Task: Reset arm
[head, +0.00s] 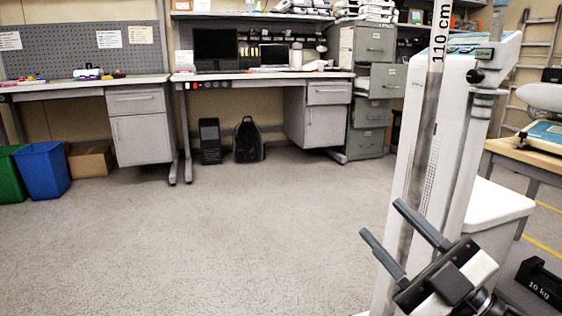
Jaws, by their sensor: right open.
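My right gripper (402,242) is at the lower right of the head view, with its two grey fingers spread apart and nothing between them. It is in front of a tall white device (440,150) with a clear upright column marked "110 cm" (441,40). I cannot tell whether the fingers touch the column. My left gripper is not in view. No infusion pump can be made out clearly.
A dark 10 kg weight (540,284) is at the lower right. A wooden-topped table (530,149) stands at the right edge. Workbenches (262,75), a filing cabinet (372,90) and a blue bin (43,170) line the back. The middle floor is clear.

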